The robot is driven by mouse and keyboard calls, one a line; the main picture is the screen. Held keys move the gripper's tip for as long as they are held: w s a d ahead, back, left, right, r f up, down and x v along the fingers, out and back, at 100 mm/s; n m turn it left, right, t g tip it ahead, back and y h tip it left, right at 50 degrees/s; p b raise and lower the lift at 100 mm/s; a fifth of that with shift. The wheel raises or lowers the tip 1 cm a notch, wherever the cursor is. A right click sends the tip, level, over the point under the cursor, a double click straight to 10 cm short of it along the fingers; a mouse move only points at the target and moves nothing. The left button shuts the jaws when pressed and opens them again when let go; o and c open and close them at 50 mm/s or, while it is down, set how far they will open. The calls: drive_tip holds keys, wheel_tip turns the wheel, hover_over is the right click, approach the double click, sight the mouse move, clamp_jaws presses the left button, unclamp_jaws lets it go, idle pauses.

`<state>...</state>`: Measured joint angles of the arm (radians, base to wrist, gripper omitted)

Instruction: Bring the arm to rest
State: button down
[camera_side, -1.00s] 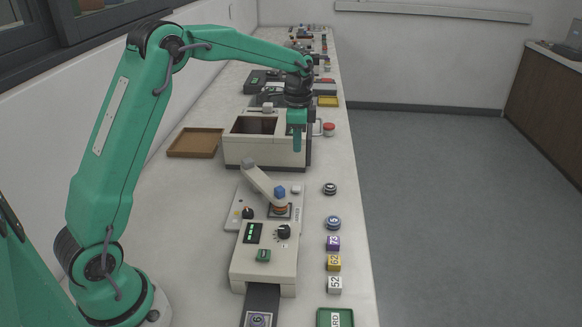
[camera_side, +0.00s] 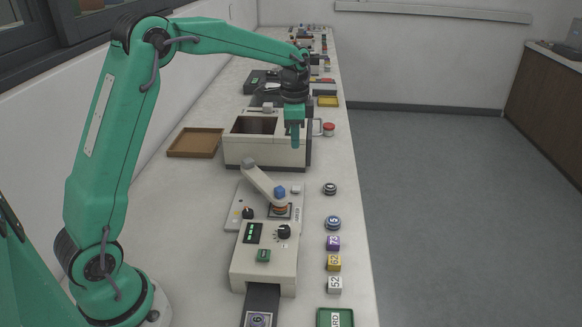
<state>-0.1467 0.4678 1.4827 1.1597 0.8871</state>
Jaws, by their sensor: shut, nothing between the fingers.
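My green arm reaches over the bench from the left. My gripper (camera_side: 295,143) points down at its end, in front of or over the right part of the cream box with an open top (camera_side: 262,150). The gripper is shut with nothing in it. I cannot tell whether it is clear of the box or how high it hangs.
The press (camera_side: 268,200) with a lever and a blue knob stands nearer the camera. A control box (camera_side: 264,258) with dials adjoins it. Numbered blocks (camera_side: 334,262) and round pieces (camera_side: 330,188) line the right edge. A brown tray (camera_side: 195,142) lies at left.

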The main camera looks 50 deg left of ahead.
drive_tip(key=s+d+r+n+t, duration=0.1)
drive_tip(key=s+d+r+n, duration=0.15)
drive_tip(key=s+r, duration=0.4)
drive_tip(key=s+d+n+t, duration=0.2)
drive_tip(key=s+n, duration=0.1)
drive_tip(key=s, duration=0.8)
drive_tip(key=s+d+n+t, duration=0.2)
drive_tip(key=s+d+n, duration=0.1)
drive_tip(key=s, duration=0.7)
drive_tip(key=shift+s+r, duration=0.2)
drive_tip(key=shift+s, duration=0.2)
